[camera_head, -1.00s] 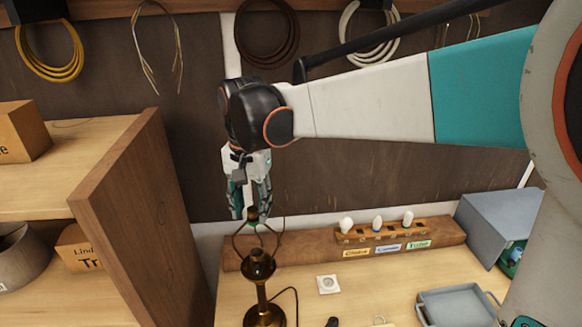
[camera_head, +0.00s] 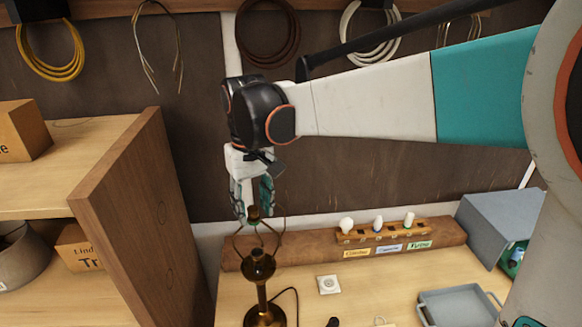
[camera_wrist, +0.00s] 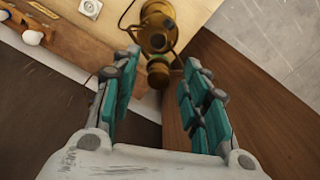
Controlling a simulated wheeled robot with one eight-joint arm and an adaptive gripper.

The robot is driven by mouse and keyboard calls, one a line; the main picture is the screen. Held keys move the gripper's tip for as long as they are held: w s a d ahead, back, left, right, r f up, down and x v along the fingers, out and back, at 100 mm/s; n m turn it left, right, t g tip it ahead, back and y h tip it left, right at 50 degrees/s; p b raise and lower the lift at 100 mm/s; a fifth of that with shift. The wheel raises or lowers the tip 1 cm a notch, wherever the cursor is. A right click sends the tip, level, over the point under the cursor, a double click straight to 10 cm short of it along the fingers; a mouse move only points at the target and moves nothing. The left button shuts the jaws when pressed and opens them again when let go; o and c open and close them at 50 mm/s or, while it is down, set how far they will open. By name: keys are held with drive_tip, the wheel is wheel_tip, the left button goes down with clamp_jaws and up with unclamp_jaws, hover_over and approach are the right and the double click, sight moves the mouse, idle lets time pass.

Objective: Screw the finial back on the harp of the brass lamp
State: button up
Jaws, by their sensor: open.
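The brass lamp (camera_head: 258,268) stands upright on the bench, its thin harp (camera_head: 236,240) rising around the socket. A small dark brass finial (camera_head: 254,212) sits at the harp's top; whether it is fully seated cannot be told. My gripper (camera_head: 253,208) points down at the harp top, with its fingers on either side of the finial. In the wrist view the teal-padded fingers (camera_wrist: 160,68) are spread apart, with the finial (camera_wrist: 158,74) between their tips and room on both sides. The lamp's socket (camera_wrist: 157,22) shows beyond it.
A wooden shelf unit (camera_head: 135,215) stands close on the left. A wooden bulb rack (camera_head: 385,232) with several bulbs is behind right. A white wall-plate-like square (camera_head: 328,284), a grey tray (camera_head: 458,306) and a grey bin (camera_head: 500,225) lie right. A cord trails beside the lamp.

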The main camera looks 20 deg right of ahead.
drive_tip(key=shift+s, duration=0.1)
clamp_jaws()
drive_tip(key=m, duration=0.5)
drive_tip(key=shift+a, duration=0.1)
drive_tip(key=m, duration=0.3)
drive_tip(key=shift+a+m, duration=0.1)
drive_tip(key=shift+m, duration=1.1)
drive_tip(key=m, duration=0.5)
drive_tip(key=shift+b, duration=0.3)
drive_tip(key=shift+m, duration=0.4)
